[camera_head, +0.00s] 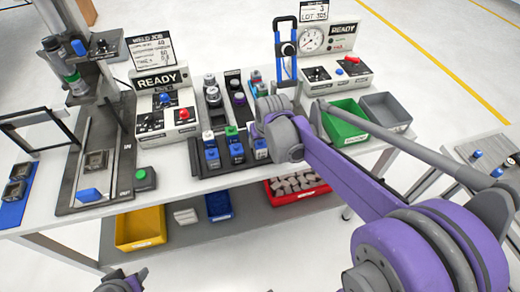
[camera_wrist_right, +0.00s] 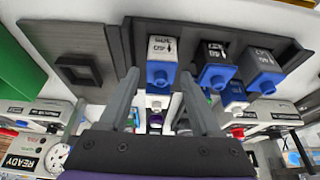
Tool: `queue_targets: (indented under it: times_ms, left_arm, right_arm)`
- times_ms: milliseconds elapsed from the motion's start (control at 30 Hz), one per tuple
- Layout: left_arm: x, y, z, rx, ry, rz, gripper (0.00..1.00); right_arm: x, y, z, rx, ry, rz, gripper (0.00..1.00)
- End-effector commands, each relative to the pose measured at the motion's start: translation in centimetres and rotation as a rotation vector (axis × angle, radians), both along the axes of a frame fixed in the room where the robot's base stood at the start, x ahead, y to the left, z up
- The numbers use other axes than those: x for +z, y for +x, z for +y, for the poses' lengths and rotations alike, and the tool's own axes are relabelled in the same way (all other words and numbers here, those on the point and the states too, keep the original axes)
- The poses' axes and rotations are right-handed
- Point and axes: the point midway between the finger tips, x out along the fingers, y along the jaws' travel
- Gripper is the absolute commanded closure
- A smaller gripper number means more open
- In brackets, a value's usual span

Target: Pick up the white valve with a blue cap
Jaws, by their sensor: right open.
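In the right wrist view a white valve with a blue cap (camera_wrist_right: 162,50) stands in the dark tray (camera_wrist_right: 215,27), at the end of a row. My right gripper (camera_wrist_right: 159,78) is open, its two fingers on either side of the line to this valve's blue cap. I cannot tell whether they touch it. In the head view the right gripper (camera_head: 272,112) is over the tray's right side, its fingertips hidden by its own body. My left gripper (camera_head: 122,282) shows only partly at the bottom edge.
A black valve (camera_wrist_right: 215,60) and a grey valve (camera_wrist_right: 262,70), both with blue caps, stand beside the white one. An empty square socket (camera_wrist_right: 78,70) is on its other side. A green bin (camera_head: 345,120) and grey bin (camera_head: 385,112) stand right of my arm.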

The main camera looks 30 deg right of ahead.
Motion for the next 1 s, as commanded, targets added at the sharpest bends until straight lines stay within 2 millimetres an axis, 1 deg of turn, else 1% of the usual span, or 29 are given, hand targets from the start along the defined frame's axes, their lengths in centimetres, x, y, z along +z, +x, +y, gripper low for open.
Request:
queue_targets:
  times_ms: [33, 100, 200, 300, 500, 567, 600, 867, 900, 1000]
  left_arm:
    - [0.0, 0.0, 0.0, 0.0, 0.0, 0.0, 0.5]
    - [0.0, 0.0, 0.0, 0.0, 0.0, 0.0, 0.5]
    - [-0.2, -0.1, 0.0, 0.0, 0.0, 0.001, 0.5]
    - [-0.2, -0.1, 0.0, 0.0, 0.0, 0.001, 0.5]
    - [-0.2, -0.1, 0.0, 0.0, 0.0, 0.001, 0.5]
    - [-0.2, -0.1, 0.0, 0.0, 0.0, 0.001, 0.5]
    - [-0.2, -0.1, 0.0, 0.0, 0.0, 0.001, 0.5]
    - [-0.2, -0.1, 0.0, 0.0, 0.0, 0.001, 0.5]
    - [-0.2, -0.1, 0.0, 0.0, 0.0, 0.001, 0.5]
    - [-0.2, -0.1, 0.0, 0.0, 0.0, 0.001, 0.5]
  right_arm:
    - [-0.8, 0.4, 0.0, 0.001, 0.0, 0.0, 0.35]
    - [-1.8, 0.9, 0.0, 0.0, 0.0, 0.0, 0.35]
    - [-2.9, 1.3, -0.1, 0.0, 0.0, 0.0, 0.35]
    - [-3.4, 1.4, -0.2, 0.0, 0.0, 0.0, 0.35]
    - [-3.4, 1.4, -0.2, 0.0, 0.0, 0.0, 0.35]
    - [-3.4, 1.4, -0.2, 0.0, 0.0, 0.0, 0.44]
    - [-3.4, 1.4, -0.2, 0.0, 0.0, 0.0, 0.51]
    - [-3.3, 1.4, -0.2, 0.0, 0.0, 0.0, 0.98]
    - [-3.3, 1.4, -0.2, 0.0, 0.0, 0.0, 1.0]
    - [-3.3, 1.4, -0.2, 0.0, 0.0, 0.0, 1.0]
